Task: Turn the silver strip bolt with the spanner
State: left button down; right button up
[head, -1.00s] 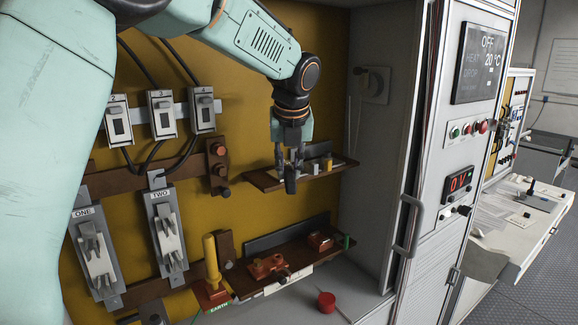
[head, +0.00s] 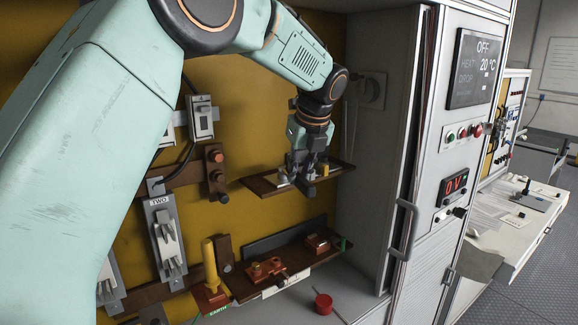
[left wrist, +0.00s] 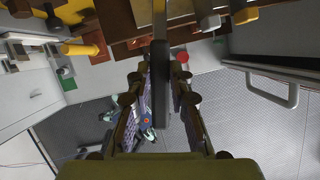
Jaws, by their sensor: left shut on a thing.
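My left gripper (head: 304,172) is at the small upper shelf (head: 262,187) on the yellow back panel, pointing down. In the left wrist view its fingers are shut on a long, dark, flat bar that looks like the spanner (left wrist: 160,85). The spanner's top end runs out of that picture. In the head view a dark piece hangs below the fingertips in front of the shelf's edge. Small pale and yellow fittings (head: 323,168) are on the shelf beside the gripper. I cannot tell which is the silver strip bolt, or whether the spanner touches it. My right gripper is not in view.
A red round knob (head: 323,303) is on the grey ledge below. The cabinet door handle (head: 405,228) stands out on the right. Fuse holder TWO (head: 164,235) is left, partly near my arm.

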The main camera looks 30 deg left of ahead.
pick_arm(q)
jog(key=w+n, duration=0.1)
jog(key=w+d+n, duration=0.1)
jog(key=shift+d+f+n+g+y, duration=0.1)
jog(key=shift+n+g+y, duration=0.2)
jog(key=shift+g, duration=0.1)
